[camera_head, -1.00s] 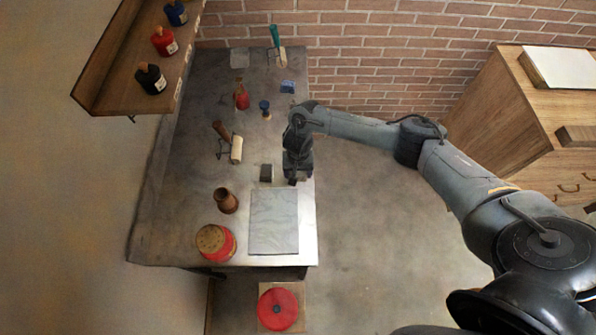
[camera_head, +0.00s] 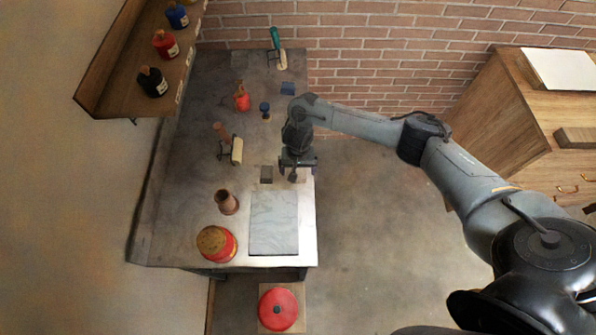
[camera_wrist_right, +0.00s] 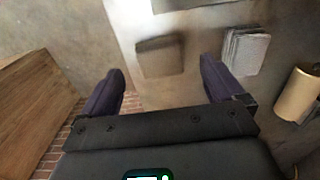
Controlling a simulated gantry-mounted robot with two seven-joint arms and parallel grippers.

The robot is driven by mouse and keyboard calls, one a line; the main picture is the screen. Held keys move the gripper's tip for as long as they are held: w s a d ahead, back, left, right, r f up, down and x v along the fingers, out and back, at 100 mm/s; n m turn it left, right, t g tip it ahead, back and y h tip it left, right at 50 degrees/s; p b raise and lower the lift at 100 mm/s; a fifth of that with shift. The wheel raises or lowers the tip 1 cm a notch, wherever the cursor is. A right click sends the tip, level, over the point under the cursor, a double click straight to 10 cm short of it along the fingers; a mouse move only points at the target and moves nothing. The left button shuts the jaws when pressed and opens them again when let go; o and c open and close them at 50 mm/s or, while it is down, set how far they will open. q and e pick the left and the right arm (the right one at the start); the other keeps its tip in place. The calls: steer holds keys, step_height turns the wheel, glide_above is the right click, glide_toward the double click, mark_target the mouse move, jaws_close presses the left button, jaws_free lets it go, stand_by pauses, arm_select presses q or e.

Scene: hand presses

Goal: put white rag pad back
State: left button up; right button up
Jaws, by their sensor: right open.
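My left gripper is in neither view.
A roller (camera_head: 237,150), brown pot (camera_head: 227,202) and red-sided tub (camera_head: 215,243) stand further left. Floor right of the table is clear.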

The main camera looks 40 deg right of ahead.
step_height(320, 180, up, 8)
steer(key=p, duration=0.4)
steer(key=s+a+f+n+t+y, duration=0.1)
steer(key=a+n, duration=0.2)
steer(key=a, duration=0.6)
steer(key=s+a+f+n+t+y, duration=0.15)
steer(key=a+n, duration=0.25)
steer(key=a, duration=0.4)
steer(key=s+a+r+n+t+y, duration=0.25)
steer(key=s+a+r+t, duration=0.2)
steer(key=a, duration=0.35)
steer(key=s+d+r+g+h, duration=0.1)
steer(key=s+d+r+h, duration=0.1)
steer(key=s+d, duration=0.5)
steer(key=s+d+r+g+h, duration=0.2)
steer(key=s+d, duration=0.5)
steer(key=d, duration=0.2)
steer(key=shift+s+r+n+h, duration=0.2)
steer(key=shift+s+n+h, duration=0.15)
steer(key=shift+h, duration=0.05)
